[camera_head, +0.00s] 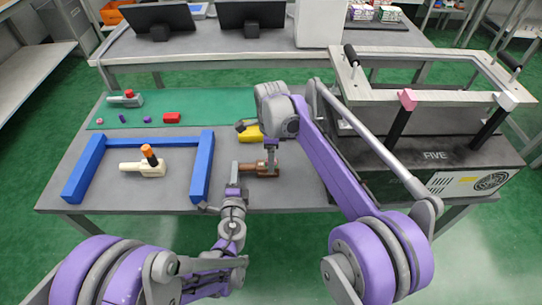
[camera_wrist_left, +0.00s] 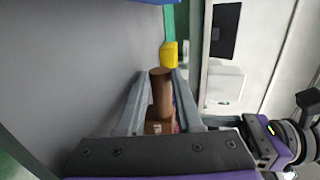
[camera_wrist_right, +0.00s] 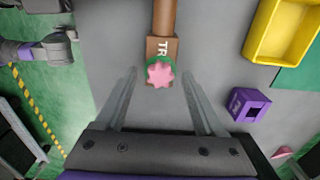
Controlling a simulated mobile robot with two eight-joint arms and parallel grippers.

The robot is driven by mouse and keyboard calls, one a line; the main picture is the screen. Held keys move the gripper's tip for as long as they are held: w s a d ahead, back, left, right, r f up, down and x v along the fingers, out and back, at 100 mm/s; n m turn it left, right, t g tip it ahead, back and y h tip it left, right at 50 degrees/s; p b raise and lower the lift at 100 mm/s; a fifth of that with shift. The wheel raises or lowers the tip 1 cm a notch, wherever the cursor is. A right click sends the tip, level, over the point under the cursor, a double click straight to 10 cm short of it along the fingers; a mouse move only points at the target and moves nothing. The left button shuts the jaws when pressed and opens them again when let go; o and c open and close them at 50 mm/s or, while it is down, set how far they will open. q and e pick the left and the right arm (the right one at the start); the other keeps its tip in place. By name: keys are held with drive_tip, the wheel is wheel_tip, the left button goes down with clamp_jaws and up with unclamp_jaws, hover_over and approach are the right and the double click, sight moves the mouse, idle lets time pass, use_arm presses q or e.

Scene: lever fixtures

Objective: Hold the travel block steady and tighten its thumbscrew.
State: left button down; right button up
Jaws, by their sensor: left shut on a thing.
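The travel block (camera_head: 262,170) is brown and lies on the grey table, with a brown rod at one end. In the right wrist view the block (camera_wrist_right: 163,46) bears the letters "TR" and a pink star-shaped thumbscrew (camera_wrist_right: 160,73) with a green ring around it. My left gripper (camera_head: 236,178) is shut on the brown rod (camera_wrist_left: 160,88), which sits between its fingers in the left wrist view. My right gripper (camera_wrist_right: 158,75) is open above the block, its fingers on either side of the thumbscrew in the picture, apart from it. In the head view my right gripper hides the thumbscrew.
A yellow tray (camera_head: 250,134) stands behind the block. A machine (camera_head: 425,165) marked "FIVE" stands at right.

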wheel_tip(320, 180, up, 12)
idle(0.6)
